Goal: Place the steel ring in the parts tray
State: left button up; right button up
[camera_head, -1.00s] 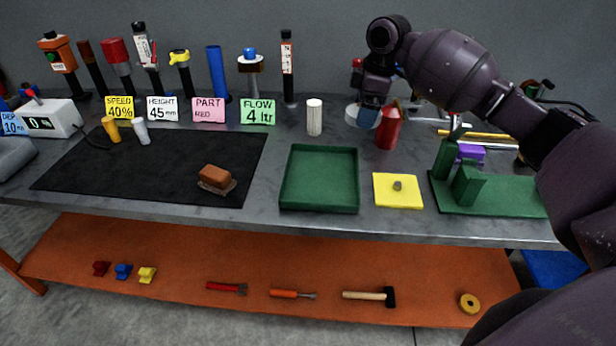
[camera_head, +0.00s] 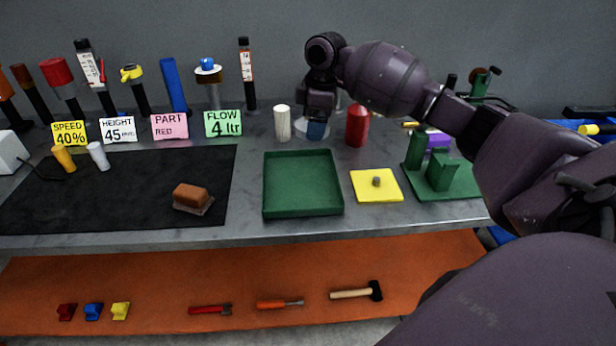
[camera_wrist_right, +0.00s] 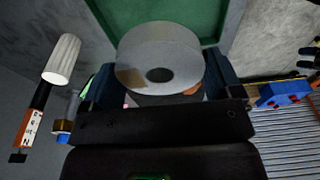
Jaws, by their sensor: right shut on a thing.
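The steel ring (camera_wrist_right: 160,55) is a thick grey ring, seen large in the right wrist view. My right gripper (camera_wrist_right: 162,72) is shut on it, one blue finger at each side. In the head view the ring (camera_head: 325,131) is partly hidden by my right gripper (camera_head: 316,130), beyond the back edge of the tray. The parts tray (camera_head: 303,183) is a green, shallow, square, empty tray at the middle of the bench. Part of the tray (camera_wrist_right: 185,12) also shows at the top of the right wrist view. My left gripper is not in view.
A white fluted cylinder (camera_head: 282,123) and a red cylinder (camera_head: 357,126) stand left and right of the gripper. Right of the tray lie a yellow plate with a peg (camera_head: 376,190) and a green fixture (camera_head: 440,180). A brown block (camera_head: 190,195) lies on the black mat (camera_head: 110,205).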

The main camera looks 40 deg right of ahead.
jog(key=b, duration=0.1)
send_over(311, 183)
jog(key=f, duration=0.9)
jog(key=shift+d+f, duration=0.15)
jog(key=shift+d, duration=0.05)
jog(key=shift+f, duration=0.55)
notch_tip(311, 183, down, 5)
jog(key=shift+f+b, duration=0.1)
jog(key=shift+b, duration=0.45)
jog(key=shift+f, duration=0.15)
jog(key=o, duration=1.2)
jog(key=shift+f, duration=0.1)
